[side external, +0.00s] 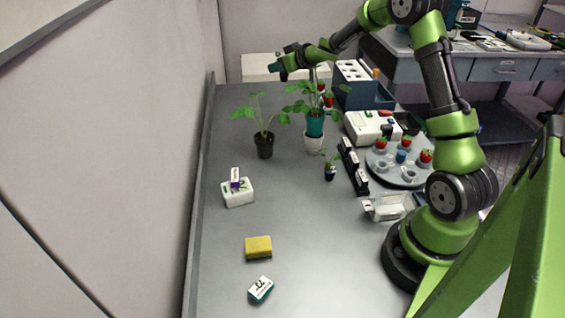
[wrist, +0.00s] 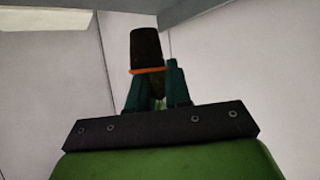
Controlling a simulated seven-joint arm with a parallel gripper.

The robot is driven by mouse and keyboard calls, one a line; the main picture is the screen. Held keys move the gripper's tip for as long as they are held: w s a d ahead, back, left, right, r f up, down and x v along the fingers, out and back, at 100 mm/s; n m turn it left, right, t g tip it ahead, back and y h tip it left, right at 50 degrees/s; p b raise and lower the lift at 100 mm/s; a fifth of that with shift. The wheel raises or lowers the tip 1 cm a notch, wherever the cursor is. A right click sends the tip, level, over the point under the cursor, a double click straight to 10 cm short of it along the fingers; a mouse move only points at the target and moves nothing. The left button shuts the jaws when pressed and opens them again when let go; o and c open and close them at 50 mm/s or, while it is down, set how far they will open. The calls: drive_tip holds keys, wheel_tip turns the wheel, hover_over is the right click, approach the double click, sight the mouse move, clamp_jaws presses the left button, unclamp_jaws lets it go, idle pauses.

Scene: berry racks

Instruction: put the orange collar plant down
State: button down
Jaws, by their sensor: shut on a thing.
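My gripper (wrist: 155,88) is shut on the orange collar plant. In the wrist view its dark, tapered pot (wrist: 146,46) extends beyond the teal fingers, with the orange collar (wrist: 148,70) near the fingertips. A little green shows between the fingers; most of the plant is hidden. In the side view my gripper (side external: 274,66) is raised above the far end of the grey bench (side external: 225,260), and the held plant cannot be made out clearly there.
A small potted plant (side external: 330,173) stands nearer. A blue rack (side external: 365,95) is at right. The bench's near left has free room around a yellow sponge (side external: 258,248).

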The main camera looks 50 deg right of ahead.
drive_tip(key=w+a+f+n+g+y, duration=0.1)
drive_tip(key=w+a+f+n+y, duration=0.1)
drive_tip(key=a+n+y, duration=0.4)
drive_tip(key=w+a+f+n+g+y, duration=0.1)
drive_tip(key=a+f+n+g+y, duration=0.15)
drive_tip(key=a, duration=0.45)
drive_tip(key=shift+n+t, duration=0.35)
drive_tip(key=f, duration=0.5)
drive_tip(key=shift+w+a+f, duration=0.1)
drive_tip(key=shift+w+a, duration=0.05)
drive_tip(key=shift+a, duration=0.15)
drive_tip(key=shift+f, duration=2.15)
drive_tip(key=shift+f, duration=0.1)
drive_tip(key=c, duration=1.1)
unclamp_jaws()
drive_tip(key=shift+o, duration=0.2)
